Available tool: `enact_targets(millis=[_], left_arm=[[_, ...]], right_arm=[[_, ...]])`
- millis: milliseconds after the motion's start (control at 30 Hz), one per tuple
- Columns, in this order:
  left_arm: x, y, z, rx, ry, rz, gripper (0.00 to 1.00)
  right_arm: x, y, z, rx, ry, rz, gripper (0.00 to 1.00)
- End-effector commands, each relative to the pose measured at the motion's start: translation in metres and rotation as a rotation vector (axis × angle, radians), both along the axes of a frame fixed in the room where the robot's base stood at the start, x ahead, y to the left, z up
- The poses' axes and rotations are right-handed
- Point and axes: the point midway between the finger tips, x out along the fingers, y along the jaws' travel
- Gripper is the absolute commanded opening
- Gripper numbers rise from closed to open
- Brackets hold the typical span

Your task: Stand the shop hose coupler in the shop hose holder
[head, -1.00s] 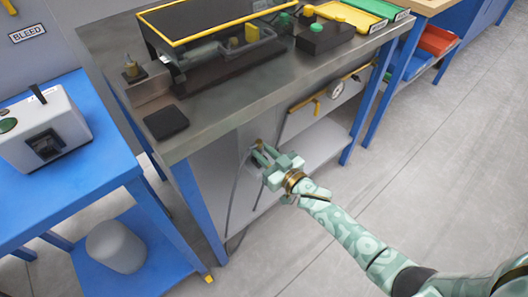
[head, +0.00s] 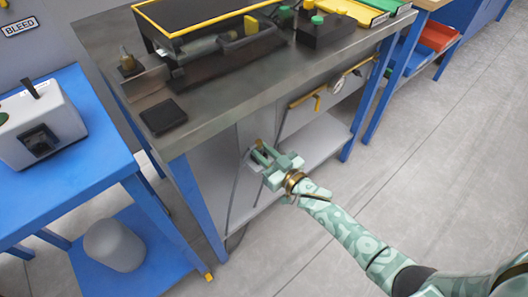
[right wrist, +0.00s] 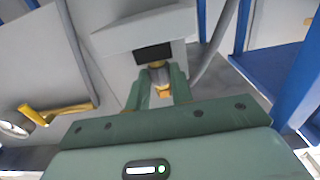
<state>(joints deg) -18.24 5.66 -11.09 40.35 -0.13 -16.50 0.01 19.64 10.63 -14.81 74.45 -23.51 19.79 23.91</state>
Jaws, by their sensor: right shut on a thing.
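My right gripper (head: 262,150) is in front of the bench's side, below the worktop edge. In the right wrist view its two green fingers (right wrist: 160,85) are shut on a small brass and grey fitting, which looks like the shop hose coupler (right wrist: 159,74). Just beyond the fitting is a pale block with a dark opening (right wrist: 153,53); I cannot tell whether this is the shop hose holder or whether the fitting touches it. A brass-topped fitting on a small stand (head: 128,64) is on the worktop at the left. My left gripper is not in view.
The steel worktop (head: 215,108) overhangs my right gripper. A black pad (head: 163,116) lies near its corner. A grey hose (head: 234,190) hangs beside the gripper. Blue bench legs (head: 198,205) stand left of it. A yellow handle (right wrist: 50,112) is at the left in the wrist view.

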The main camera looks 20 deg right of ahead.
Motion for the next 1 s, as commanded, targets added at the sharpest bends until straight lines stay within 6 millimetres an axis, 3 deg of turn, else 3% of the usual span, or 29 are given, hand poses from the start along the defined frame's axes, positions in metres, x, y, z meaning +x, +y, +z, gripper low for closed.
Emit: enact_targets(millis=[167,200,300,567,733,1000], left_arm=[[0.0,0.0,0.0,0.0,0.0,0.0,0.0],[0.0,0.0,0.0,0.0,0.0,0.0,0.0],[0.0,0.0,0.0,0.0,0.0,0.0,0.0],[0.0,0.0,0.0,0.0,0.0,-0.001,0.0],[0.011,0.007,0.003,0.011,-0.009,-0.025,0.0],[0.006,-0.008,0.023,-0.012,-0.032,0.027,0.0]], right_arm=[[0.0,0.0,0.0,0.001,-0.002,0.0,0.0],[0.0,0.0,0.0,0.001,-0.002,0.0,0.25],[0.0,0.0,0.0,0.001,-0.002,0.0,0.48],[0.0,0.0,-0.001,0.0,0.001,0.0,0.48],[-0.003,-0.001,0.0,0.0,0.001,0.0,0.48],[-0.071,-0.026,0.005,-0.002,-0.002,0.0,0.48]])
